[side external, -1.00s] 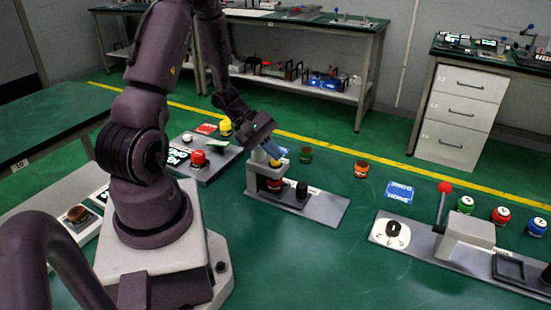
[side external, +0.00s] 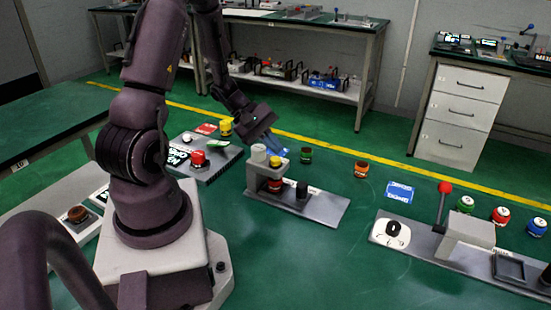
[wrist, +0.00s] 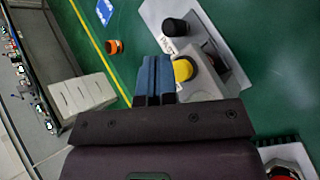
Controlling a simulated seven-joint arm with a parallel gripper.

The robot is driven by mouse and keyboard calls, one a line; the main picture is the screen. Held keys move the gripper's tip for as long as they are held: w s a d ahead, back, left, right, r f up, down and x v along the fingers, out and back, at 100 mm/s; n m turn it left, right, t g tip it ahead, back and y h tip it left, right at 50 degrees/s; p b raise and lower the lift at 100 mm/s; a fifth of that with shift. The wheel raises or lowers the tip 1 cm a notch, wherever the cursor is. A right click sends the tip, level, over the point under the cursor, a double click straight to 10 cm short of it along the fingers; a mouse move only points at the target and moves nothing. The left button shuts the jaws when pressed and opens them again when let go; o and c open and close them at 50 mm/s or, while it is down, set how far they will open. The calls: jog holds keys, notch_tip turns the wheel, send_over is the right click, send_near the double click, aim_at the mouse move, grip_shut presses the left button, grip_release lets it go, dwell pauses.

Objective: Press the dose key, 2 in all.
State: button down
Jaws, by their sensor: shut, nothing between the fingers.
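A grey dispenser stand (side external: 256,180) sits on a grey base plate (side external: 325,207) in the middle of the side view. The yellow key shows in the wrist view (wrist: 183,70), just right of my fingers; which control is the dose key cannot be read. My gripper (side external: 273,148) is shut and empty, its blue fingertips above and behind the stand top, seemingly apart from the key.
A black knob (side external: 302,190) stands on the plate beside a red part under the stand. A red button (side external: 198,158) is on the panel to the left. A lever with a red ball (side external: 444,188) is at right. Green and orange jars stand behind; the floor between is clear.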

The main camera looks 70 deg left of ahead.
aim_at(274, 159)
jog(key=shift+r, duration=2.5)
jog(key=s+d+r+m+y, duration=0.3)
jog(key=d+r+m, duration=0.5)
jog(key=d+m, duration=0.1)
jog(key=s+d+r+m+g+y, duration=0.1)
jog(key=s+d+r+m+y, duration=0.1)
jog(key=d+r+m, duration=0.6)
jog(key=shift+s+d+m+g+y, duration=0.3)
jog(key=shift+s+d+m+y, duration=0.1)
jog(key=shift+s+d+m, duration=0.6)
